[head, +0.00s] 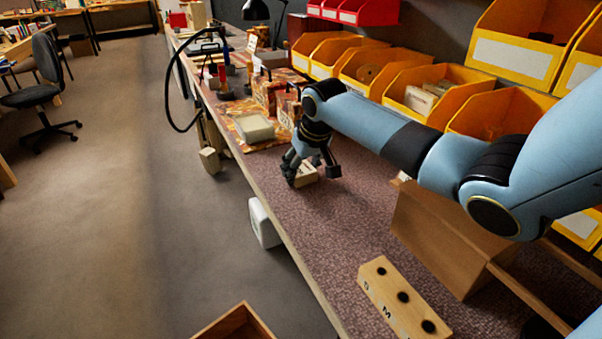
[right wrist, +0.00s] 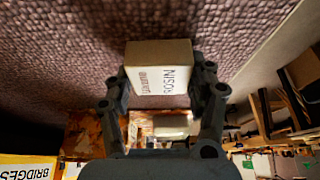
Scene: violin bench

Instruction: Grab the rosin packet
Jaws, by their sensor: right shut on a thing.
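The rosin packet (right wrist: 158,68) is a small pale box with dark "ROSIN" lettering, seen in the right wrist view. My right gripper (right wrist: 160,85) has a finger on each side of it and is shut on it. In the head view the packet (head: 306,174) is at the right gripper (head: 312,168), low at the bench surface, partly hidden by the fingers. I cannot tell whether it touches the bench. My left gripper is not in view.
Yellow bins (head: 432,93) line the back of the bench. A cardboard box (head: 440,235) and a wooden block with dark holes (head: 402,298) are nearer me. A pale container (head: 254,128) sits left of the gripper. The bench's front edge (head: 285,240) is close.

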